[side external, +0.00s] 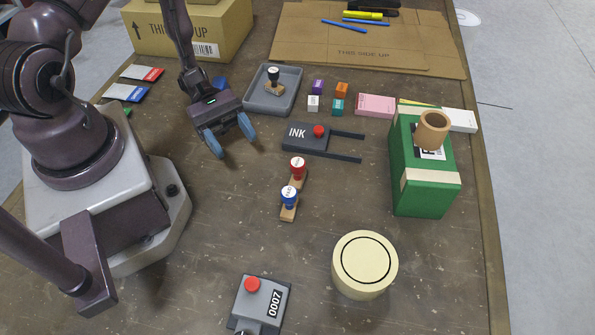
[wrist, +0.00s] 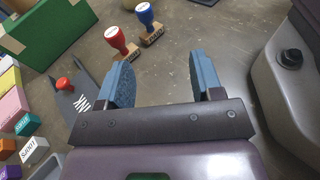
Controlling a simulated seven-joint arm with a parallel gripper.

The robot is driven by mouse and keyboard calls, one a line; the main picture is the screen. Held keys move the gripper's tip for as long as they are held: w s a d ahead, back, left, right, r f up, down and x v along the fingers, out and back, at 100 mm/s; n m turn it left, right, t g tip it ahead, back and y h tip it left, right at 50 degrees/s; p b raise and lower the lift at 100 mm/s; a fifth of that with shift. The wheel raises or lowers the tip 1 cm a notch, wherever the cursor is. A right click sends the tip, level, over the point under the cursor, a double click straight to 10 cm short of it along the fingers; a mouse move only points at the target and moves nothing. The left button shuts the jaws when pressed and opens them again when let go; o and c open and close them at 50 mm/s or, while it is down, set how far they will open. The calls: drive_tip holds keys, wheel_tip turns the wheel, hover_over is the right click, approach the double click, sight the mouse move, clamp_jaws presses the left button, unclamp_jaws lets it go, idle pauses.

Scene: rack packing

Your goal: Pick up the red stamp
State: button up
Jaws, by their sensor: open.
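The red stamp (side external: 298,169) stands upright on the table near the middle, with a red knob handle on a wooden base. It also shows in the wrist view (wrist: 117,41), ahead of and left of the fingers. A blue stamp (side external: 289,196) stands close beside it, nearer the front; the wrist view shows it (wrist: 147,20) too. My gripper (side external: 230,135) is open and empty, with blue fingers apart, above the table to the left of the ink pad and up-left of the red stamp. Nothing lies between the fingers in the wrist view (wrist: 160,85).
A dark INK pad (side external: 300,138) with a red knob lies right of my gripper. A grey tray (side external: 254,101) holds a black stamp. A green box (side external: 425,190) bears a brown cup. A cream round container (side external: 364,262) and a numbering machine (side external: 262,300) stand in front.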

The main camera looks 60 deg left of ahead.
sight(304, 167)
drive_tip(key=w+n+t, duration=0.1)
drive_tip(key=w+f+n+t, duration=0.1)
drive_tip(key=t, duration=0.1)
drive_tip(key=w+n+t+h, duration=0.1)
drive_tip(key=w+t, duration=0.1)
drive_tip(key=shift+a+f+n, duration=0.1)
drive_tip(key=shift+f+n, duration=0.15)
drive_tip(key=shift+n, duration=0.15)
drive_tip(key=shift+w+r+t, duration=0.15)
drive_tip(key=shift+w+t, duration=0.1)
drive_tip(key=shift+t, duration=0.05)
drive_tip(key=x, duration=0.7)
drive_tip(key=shift+d, duration=0.2)
drive_tip(key=shift+f+x, duration=0.2)
drive_tip(key=shift+x, duration=1.15)
drive_tip(key=shift+f+x, duration=0.15)
drive_tip(key=shift+x, duration=1.2)
drive_tip(key=shift+s, duration=0.15)
drive_tip(key=c, duration=1)
